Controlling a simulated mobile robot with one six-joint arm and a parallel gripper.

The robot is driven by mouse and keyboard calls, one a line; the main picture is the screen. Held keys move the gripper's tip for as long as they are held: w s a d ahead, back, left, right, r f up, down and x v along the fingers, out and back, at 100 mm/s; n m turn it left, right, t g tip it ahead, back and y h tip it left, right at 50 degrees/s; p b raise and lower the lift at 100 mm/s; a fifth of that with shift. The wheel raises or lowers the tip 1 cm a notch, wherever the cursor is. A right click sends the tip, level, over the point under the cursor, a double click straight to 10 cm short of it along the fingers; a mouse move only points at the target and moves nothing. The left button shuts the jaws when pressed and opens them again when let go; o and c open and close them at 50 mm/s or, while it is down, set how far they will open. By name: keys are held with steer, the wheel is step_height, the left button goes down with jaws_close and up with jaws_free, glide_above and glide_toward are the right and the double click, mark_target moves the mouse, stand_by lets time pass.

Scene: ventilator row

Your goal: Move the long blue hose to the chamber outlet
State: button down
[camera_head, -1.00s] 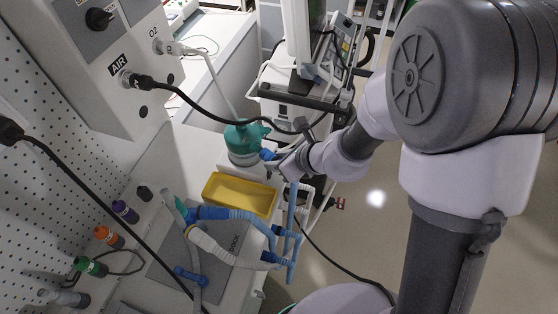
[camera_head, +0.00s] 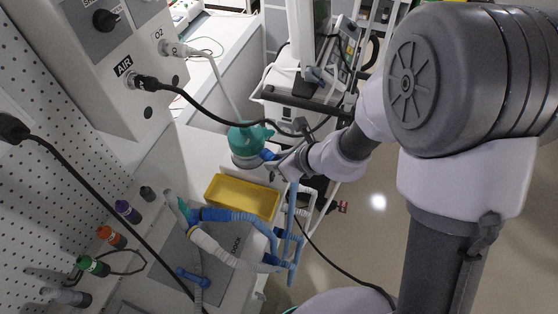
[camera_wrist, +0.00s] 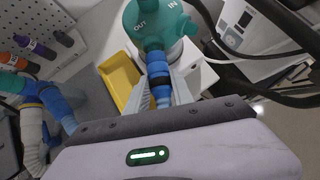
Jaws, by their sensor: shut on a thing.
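The teal-topped chamber (camera_head: 246,140) stands behind the yellow tray. In the wrist view its teal top (camera_wrist: 150,18) shows the labels OUT and IN. My gripper (camera_wrist: 160,88) is shut on the blue hose end (camera_wrist: 158,70), which points at the chamber's near side by the OUT label. The hose end meets the teal port in the picture; I cannot tell whether it is seated on it. In the head view my gripper (camera_head: 277,166) is beside the chamber, and the long blue hose (camera_head: 290,225) hangs below it. The fingers partly hide the hose end.
A yellow tray (camera_head: 243,197) sits in front of the chamber. Blue and white tubing (camera_head: 235,216) lies over a grey device on the counter. A black AIR hose (camera_head: 215,110) arcs above the chamber. A ventilator (camera_head: 312,80) stands behind. Floor is clear at right.

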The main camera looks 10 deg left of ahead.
steer(key=shift+w+a+r, duration=0.1)
steer(key=shift+w+a, duration=0.25)
steer(key=shift+a, duration=0.3)
stand_by(0.8)
steer(key=c, duration=1)
jaws_free()
steer(key=shift+a, duration=0.15)
